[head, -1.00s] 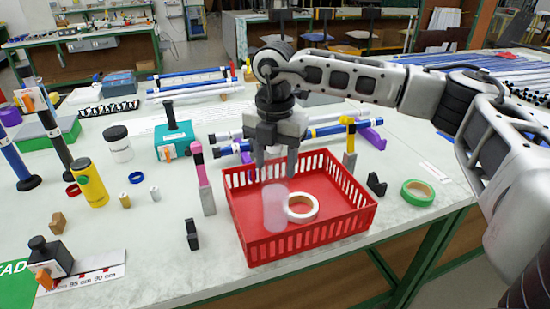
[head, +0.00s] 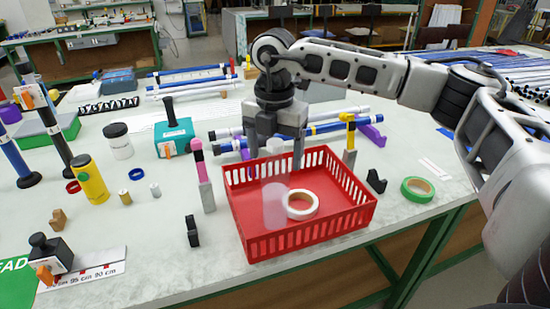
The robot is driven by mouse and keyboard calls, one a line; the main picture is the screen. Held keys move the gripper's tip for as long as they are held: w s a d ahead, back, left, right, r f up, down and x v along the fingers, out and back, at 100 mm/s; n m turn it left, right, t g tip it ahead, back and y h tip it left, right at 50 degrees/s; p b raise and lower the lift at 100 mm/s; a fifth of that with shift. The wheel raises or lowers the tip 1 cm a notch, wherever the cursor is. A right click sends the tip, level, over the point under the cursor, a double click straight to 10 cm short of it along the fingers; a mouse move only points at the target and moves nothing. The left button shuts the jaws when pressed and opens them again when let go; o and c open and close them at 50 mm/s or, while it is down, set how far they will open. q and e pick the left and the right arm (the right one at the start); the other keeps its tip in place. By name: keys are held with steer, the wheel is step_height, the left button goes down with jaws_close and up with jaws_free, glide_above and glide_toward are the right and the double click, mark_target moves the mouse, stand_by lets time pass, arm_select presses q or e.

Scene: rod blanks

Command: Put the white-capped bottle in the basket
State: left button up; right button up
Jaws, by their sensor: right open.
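The bottle (head: 275,207) has a clear, pale body and stands upright inside the red basket (head: 305,239), left of a white tape roll. Its whitish top (head: 274,146) shows between the fingers of my right gripper (head: 274,163). My right gripper points down over the basket from above, with its fingers spread apart on either side of the bottle's top. It is open, and I see no finger pressing on the bottle. My left gripper is out of view.
The white tape roll (head: 301,205) lies in the basket. A pink-topped post (head: 203,174) stands close to the basket's left, and a yellow hammer-like piece (head: 349,140) behind it. A green tape roll (head: 417,190) and a small black block (head: 376,182) lie to the right.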

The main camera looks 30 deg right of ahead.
step_height(320, 180, up, 10)
steer(key=shift+r+b, duration=0.15)
steer(key=shift+b, duration=0.2)
stand_by(0.4)
